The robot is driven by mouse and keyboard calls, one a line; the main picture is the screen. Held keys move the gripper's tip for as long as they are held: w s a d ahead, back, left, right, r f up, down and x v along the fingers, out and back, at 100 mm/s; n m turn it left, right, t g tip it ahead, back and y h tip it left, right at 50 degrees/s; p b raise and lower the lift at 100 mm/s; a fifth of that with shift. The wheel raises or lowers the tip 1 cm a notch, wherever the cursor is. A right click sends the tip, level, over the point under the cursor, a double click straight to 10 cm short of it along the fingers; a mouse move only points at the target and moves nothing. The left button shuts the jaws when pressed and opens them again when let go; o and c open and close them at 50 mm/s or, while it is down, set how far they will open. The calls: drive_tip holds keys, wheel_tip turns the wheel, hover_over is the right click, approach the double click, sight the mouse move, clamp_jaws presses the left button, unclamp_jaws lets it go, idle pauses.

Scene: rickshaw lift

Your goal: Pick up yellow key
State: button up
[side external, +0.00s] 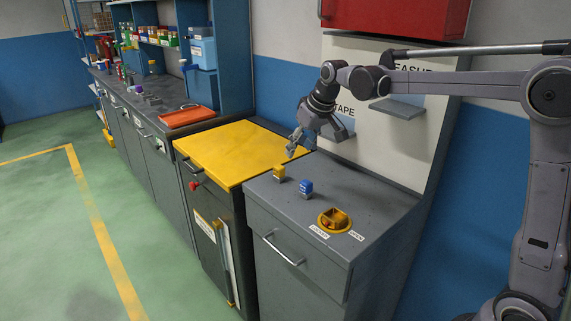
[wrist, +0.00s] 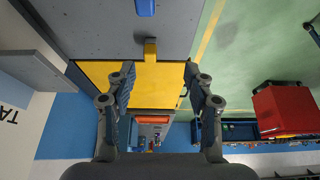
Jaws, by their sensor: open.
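The yellow key (side external: 279,171) stands upright on the left part of the grey cabinet top, near the edge by the yellow worktop. In the wrist view the yellow key (wrist: 150,50) shows just beyond the fingertips, roughly midway between them, against the yellow worktop. My gripper (side external: 291,150) is above and slightly behind the key, apart from it. In the wrist view my gripper (wrist: 159,72) has its two fingers spread wide with nothing between them.
A blue key (side external: 306,187) stands close to the right of the yellow one. A yellow rotary switch (side external: 334,219) sits farther right on the grey cabinet top (side external: 370,200). The yellow worktop (side external: 235,150) is clear. A white panel (side external: 370,140) rises behind.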

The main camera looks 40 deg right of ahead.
approach(280, 167)
drive_tip(key=shift+g, duration=0.3)
drive_tip(key=x, duration=0.5)
drive_tip(key=shift+w+d+f, duration=0.15)
drive_tip(key=shift+d+f, duration=0.1)
drive_tip(key=shift+d, duration=0.15)
drive_tip(key=shift+w+a+x, duration=0.15)
drive_tip(key=shift+a+x, duration=0.05)
drive_tip(key=shift+x, duration=1.1)
drive_tip(key=shift+w+a+x, duration=0.15)
drive_tip(key=shift+a+x, duration=0.05)
drive_tip(key=shift+x, duration=1.1)
drive_tip(key=shift+r, duration=0.1)
clamp_jaws()
